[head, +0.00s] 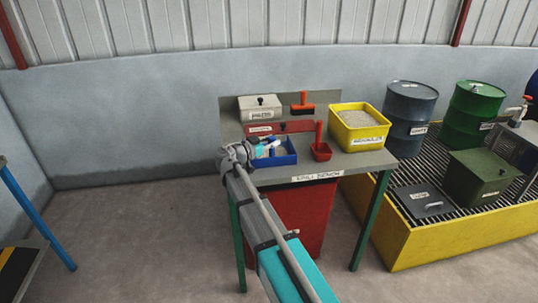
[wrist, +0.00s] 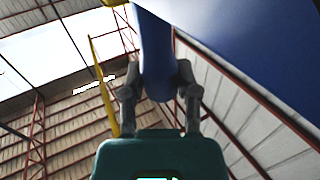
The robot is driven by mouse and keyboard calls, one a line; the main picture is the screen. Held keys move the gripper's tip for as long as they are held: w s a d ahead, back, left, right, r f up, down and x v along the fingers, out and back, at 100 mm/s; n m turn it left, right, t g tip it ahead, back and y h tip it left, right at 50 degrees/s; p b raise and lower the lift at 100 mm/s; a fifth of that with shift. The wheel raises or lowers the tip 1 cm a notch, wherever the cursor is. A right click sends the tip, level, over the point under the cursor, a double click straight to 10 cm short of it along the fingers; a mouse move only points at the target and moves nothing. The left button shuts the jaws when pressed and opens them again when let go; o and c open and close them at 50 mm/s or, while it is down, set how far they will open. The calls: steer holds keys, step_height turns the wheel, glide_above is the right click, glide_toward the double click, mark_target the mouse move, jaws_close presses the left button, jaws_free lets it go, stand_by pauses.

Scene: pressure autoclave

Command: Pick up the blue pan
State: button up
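The blue pan (head: 281,160) shows on the left part of the bench top in the head view, with white and teal shapes at it that are too small to make out. My gripper (head: 256,150) is at the pan's left side, its fingers small and partly hidden there. In the wrist view my gripper (wrist: 158,92) has a finger on each side of a blue handle (wrist: 156,50), both seeming to touch it. The handle runs up to a large blue surface (wrist: 260,50), which fills the top right corner close to the camera.
The bench (head: 377,160) also holds a grey box (head: 260,114), an orange-handled tool (head: 303,107), a red scoop (head: 320,152) and a yellow tub (head: 358,139). Drums (head: 410,105) and a yellow-edged grated platform (head: 450,240) stand at the right.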

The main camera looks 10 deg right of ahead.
jaws_close()
steer(key=shift+r, duration=0.15)
step_height(320, 180, up, 3)
steer(key=p, duration=0.3)
steer(key=s+d+r+p, duration=0.3)
steer(key=s+r+p, duration=0.6)
steer(key=s, duration=0.4)
steer(key=shift+s+d+r+p, duration=0.3)
steer(key=shift+d+r+p, duration=0.05)
steer(key=shift+p, duration=0.15)
steer(key=shift+r, duration=0.1)
